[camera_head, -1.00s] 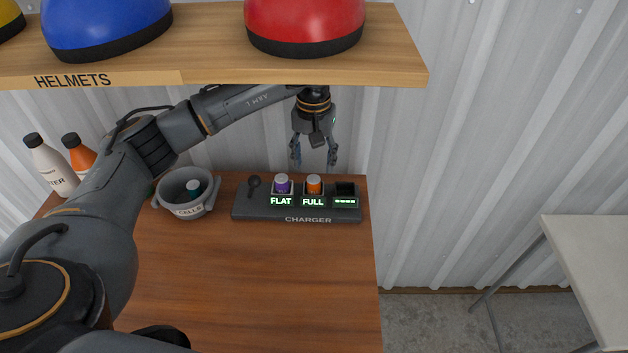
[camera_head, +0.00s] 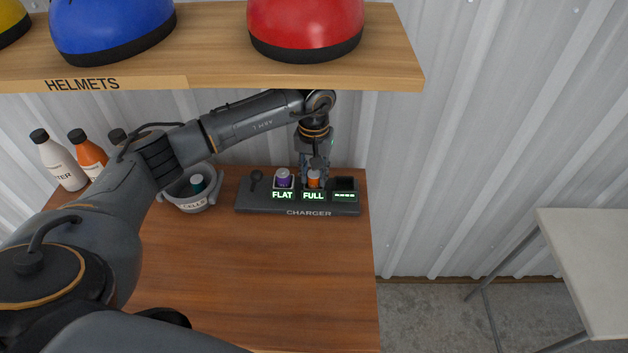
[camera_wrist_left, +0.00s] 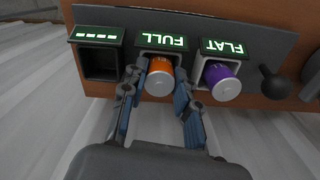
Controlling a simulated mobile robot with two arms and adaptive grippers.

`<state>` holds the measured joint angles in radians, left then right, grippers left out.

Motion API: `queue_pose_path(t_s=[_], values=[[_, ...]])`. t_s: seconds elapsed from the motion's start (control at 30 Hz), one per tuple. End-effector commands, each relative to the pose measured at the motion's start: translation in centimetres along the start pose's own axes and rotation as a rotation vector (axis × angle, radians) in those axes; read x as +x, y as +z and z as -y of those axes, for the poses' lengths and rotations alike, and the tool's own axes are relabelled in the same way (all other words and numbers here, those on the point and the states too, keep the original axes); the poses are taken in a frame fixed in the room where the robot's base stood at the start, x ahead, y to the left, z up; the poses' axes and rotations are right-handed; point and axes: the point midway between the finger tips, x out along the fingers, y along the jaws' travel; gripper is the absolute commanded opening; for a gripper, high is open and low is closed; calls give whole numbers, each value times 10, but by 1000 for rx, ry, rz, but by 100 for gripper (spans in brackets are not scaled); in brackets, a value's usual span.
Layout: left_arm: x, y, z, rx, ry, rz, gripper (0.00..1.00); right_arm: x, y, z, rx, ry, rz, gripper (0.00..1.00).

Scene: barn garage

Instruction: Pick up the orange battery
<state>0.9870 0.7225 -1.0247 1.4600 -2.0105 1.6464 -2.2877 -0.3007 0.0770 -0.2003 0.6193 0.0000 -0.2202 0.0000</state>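The orange battery (camera_head: 314,180) stands upright in the slot labelled FULL on the dark grey charger (camera_head: 260,209). It also shows in the left wrist view (camera_wrist_left: 160,78). My left gripper (camera_head: 314,181) points down at it from above. My right gripper is not in view.
A purple battery (camera_head: 283,178) stands in the FLAT slot beside it. The third slot (camera_head: 345,184) is empty. A grey CELLS bowl (camera_head: 193,200) with a teal-topped cell and bottles (camera_head: 60,163) stand at left. The helmet shelf (camera_head: 220,78) overhangs the arm. The front table is clear.

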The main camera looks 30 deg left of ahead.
Motion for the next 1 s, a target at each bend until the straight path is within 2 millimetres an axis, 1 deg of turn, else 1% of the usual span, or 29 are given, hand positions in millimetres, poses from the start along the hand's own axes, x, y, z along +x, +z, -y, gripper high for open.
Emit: queue_pose_path(t_s=[0.3, 0.43, 0.57, 0.67, 0.87, 1.0], values=[[-1, 0, 0, 0, 0, -1, 0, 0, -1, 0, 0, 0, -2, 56], [-5, -1, 0, 0, 1, -3, 0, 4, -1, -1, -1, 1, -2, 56], [-17, -1, 0, 1, 1, -5, 0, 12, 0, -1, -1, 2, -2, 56], [-32, -2, 0, 1, 2, -7, 0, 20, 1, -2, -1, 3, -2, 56], [-33, 30, -6, 4, 0, -2, 0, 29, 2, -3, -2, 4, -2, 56], [-32, 56, -11, 4, -1, -2, 0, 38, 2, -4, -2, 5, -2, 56]])
